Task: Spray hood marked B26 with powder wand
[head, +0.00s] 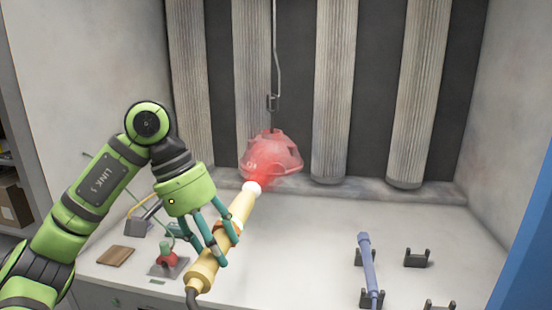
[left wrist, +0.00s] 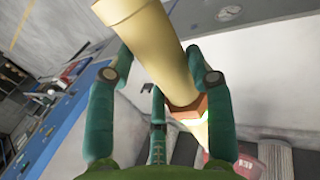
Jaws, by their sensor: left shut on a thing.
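My left gripper (head: 217,236) is shut around the middle of a cream-yellow powder wand (head: 205,270). The wand slants up and right, its pale glowing tip close below the left lower rim of a red hood (head: 272,152). A red haze shows between tip and hood; I cannot tell whether they touch. The hood hangs from a hook on a thin rod. A small mark on its left side is too blurred to read surely. In the left wrist view the wand (left wrist: 160,55) lies between the teal fingers of the gripper (left wrist: 165,80). My right gripper is not in view.
A blue wand (head: 367,262) rests on a dark cradle at the right, beside an empty cradle (head: 417,259). A brown block (head: 115,255) and a red-topped stand (head: 168,262) are at the left. Ribbed columns (head: 336,90) line the back. The middle counter is clear.

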